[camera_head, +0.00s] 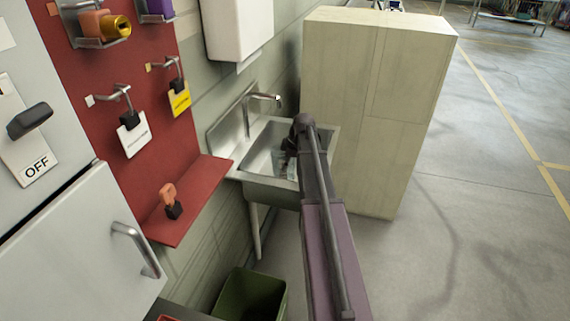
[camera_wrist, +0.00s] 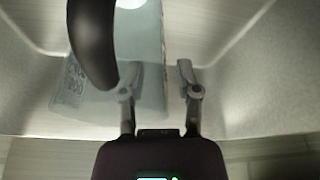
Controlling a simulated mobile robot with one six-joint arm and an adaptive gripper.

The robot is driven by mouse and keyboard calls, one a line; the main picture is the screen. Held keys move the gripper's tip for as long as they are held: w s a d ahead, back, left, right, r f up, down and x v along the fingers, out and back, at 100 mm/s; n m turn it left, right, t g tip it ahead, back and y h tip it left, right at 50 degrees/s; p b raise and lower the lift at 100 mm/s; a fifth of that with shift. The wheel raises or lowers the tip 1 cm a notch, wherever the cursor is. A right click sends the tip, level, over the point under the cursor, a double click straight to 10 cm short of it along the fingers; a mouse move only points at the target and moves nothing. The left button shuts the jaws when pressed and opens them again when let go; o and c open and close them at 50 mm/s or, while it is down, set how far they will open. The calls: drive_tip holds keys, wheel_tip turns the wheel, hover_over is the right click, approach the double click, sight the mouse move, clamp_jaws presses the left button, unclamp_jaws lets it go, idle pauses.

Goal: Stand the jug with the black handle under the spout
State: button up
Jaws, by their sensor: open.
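The jug (camera_wrist: 145,85) has a clear, bluish body and a thick black handle (camera_wrist: 93,40); it is in the sink basin in the wrist view. In the head view only a pale part of it (camera_head: 292,168) shows, mostly hidden by my arm. My gripper (camera_wrist: 156,82) is open. Its fingers are in front of the jug body, and the handle is left of the left finger, not between them. I cannot tell whether they touch. In the head view my gripper (camera_head: 290,145) is down in the basin. The spout (camera_head: 265,97) curves out over the back left of the sink.
The metal sink (camera_head: 262,188) has raised walls around the jug. A tall pale cabinet (camera_head: 375,110) stands close on the right. A white wall box (camera_head: 238,28) hangs above. A red lockout board (camera_head: 135,85) with a shelf is left, and a green bin (camera_head: 250,295) is below.

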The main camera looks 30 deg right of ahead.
drive_tip(key=shift+r, duration=0.15)
drive_tip(key=p+v, duration=1.1)
drive_tip(key=v, duration=0.1)
idle(0.6)
drive_tip(key=shift+p, duration=0.3)
idle(0.4)
